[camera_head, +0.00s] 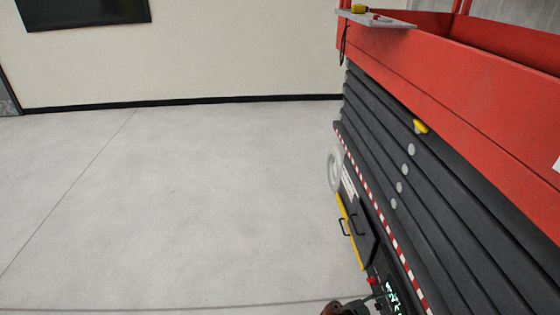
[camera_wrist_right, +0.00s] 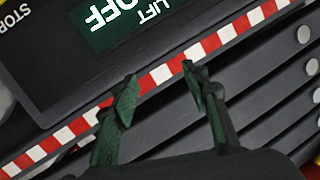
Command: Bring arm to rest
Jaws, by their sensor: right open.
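My right gripper (camera_head: 350,307) shows only in part at the bottom edge of the head view, beside the lower side of a red and dark grey lift machine. In the right wrist view its two dark green fingers (camera_wrist_right: 162,84) are apart with nothing between them. Behind them are a red-and-white striped strip (camera_wrist_right: 228,34) and a green screen (camera_wrist_right: 112,22) reading "LIFT OFF", upside down. The screen also shows small in the head view (camera_head: 392,297). I cannot tell from the picture whether the fingers touch the machine. My left gripper is not in view.
The lift machine (camera_head: 470,85), with dark ribbed bellows (camera_head: 440,165), fills the right side. A red button (camera_head: 373,281) and a black handle (camera_head: 347,226) are on its lower side. The grey floor (camera_head: 180,200) to the left is clear up to the pale wall (camera_head: 230,50).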

